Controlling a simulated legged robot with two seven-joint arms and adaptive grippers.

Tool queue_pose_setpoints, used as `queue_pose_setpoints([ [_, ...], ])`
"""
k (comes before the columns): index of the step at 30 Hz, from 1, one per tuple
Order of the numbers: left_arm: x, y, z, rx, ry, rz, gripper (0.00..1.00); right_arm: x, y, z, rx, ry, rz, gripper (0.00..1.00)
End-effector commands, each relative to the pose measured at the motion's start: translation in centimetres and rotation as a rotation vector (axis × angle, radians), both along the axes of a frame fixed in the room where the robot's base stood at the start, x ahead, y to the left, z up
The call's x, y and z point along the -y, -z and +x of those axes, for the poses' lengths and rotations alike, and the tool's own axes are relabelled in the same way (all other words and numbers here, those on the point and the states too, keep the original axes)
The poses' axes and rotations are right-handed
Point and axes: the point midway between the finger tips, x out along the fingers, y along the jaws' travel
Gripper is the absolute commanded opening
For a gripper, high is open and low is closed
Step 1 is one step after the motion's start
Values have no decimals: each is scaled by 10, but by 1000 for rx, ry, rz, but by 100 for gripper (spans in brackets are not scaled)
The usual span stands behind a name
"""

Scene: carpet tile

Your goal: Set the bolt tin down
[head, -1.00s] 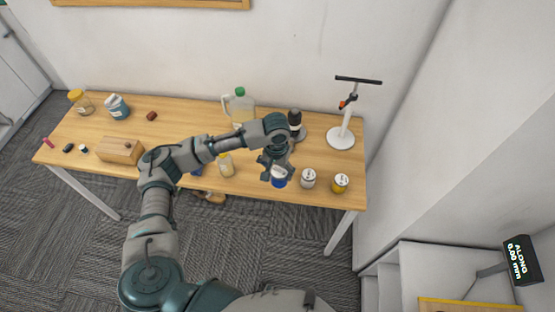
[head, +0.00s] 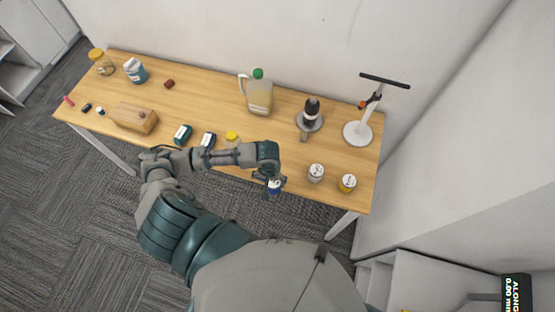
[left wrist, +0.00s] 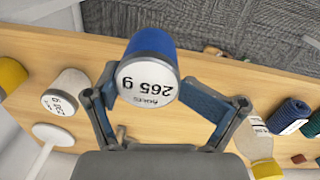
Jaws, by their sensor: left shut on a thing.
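The bolt tin (head: 275,187) is a small blue tin with a white lid. In the left wrist view the tin (left wrist: 149,72) shows its lid with "265 g" upside down and a smaller word that looks like "BOLTS". My left gripper (head: 269,179) is shut on it, with one finger on each side. In the head view the tin overlaps the front edge of the table (head: 200,97). I cannot tell its height, and its base is hidden. My right gripper is not in view.
A yellow-capped bottle (head: 232,138) is close to my arm. The table's middle is fairly clear.

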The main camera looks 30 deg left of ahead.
Motion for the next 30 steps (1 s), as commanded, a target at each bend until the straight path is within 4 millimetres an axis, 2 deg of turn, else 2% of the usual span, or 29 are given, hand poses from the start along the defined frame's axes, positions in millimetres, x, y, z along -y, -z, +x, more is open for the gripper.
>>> queue_pose_setpoints([
  [1,-6,0,17,4,-5,1,14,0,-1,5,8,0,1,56],
  [6,-23,4,63,3,-4,0,14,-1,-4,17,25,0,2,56],
  [12,-37,9,100,1,-1,-3,14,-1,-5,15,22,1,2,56],
  [17,-40,13,108,-2,1,-3,14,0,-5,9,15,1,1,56],
  [24,-40,43,108,-1,2,-2,14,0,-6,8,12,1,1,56],
  [30,-39,46,108,-1,3,-1,14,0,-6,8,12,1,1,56],
])
